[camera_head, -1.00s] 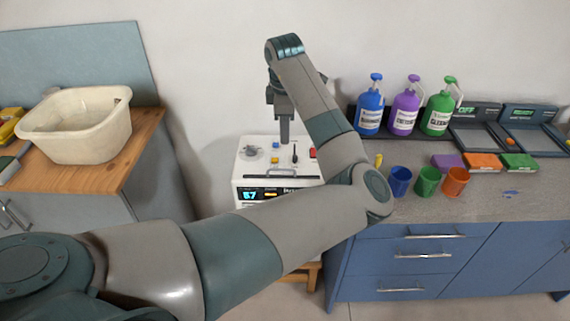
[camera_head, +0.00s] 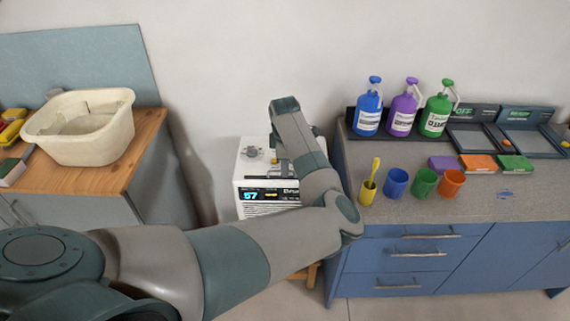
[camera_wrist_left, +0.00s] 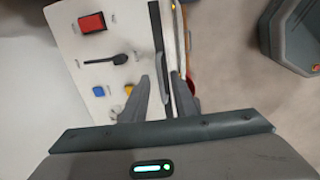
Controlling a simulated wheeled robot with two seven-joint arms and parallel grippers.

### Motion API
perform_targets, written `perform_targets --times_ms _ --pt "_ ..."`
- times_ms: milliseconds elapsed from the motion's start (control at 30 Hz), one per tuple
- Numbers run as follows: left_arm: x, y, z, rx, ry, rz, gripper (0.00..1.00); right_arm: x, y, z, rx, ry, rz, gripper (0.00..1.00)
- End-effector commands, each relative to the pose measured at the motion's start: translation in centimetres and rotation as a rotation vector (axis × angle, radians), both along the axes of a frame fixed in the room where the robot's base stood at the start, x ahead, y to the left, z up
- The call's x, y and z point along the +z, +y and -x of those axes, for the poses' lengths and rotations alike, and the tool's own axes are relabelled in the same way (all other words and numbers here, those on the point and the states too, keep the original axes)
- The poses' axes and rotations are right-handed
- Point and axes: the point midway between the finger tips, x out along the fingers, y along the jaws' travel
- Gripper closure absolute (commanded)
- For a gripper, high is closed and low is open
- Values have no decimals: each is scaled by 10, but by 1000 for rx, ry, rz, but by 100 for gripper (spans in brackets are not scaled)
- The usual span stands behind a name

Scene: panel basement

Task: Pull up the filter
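In the head view my forearm hides most of the gripper and the machine's right side. My right gripper is not in view.
A blue counter (camera_head: 430,210) on the right holds several cups, bottles and sponges, with its edge near my forearm. A wooden-topped cabinet (camera_head: 120,165) with a cream basin (camera_head: 80,150) stands at the left. A narrow gap lies beside the machine.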

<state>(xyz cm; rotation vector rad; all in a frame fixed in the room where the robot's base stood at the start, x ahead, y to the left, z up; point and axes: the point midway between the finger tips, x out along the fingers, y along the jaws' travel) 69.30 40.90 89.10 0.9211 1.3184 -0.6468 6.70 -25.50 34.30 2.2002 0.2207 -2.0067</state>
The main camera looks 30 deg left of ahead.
Motion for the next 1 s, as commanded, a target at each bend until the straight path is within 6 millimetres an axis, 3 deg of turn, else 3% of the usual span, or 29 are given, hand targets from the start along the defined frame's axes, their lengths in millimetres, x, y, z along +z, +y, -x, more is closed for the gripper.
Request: perform_targets --times_ms 433,467,567,1000 --pt "-9 1 -2 0 -1 0 74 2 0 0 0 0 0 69" --pt "-9 1 -1 0 -1 0 76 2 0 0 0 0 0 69" --pt "-9 1 -1 0 -1 0 100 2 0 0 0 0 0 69" --pt "-9 1 -1 0 -1 1 100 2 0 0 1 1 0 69"
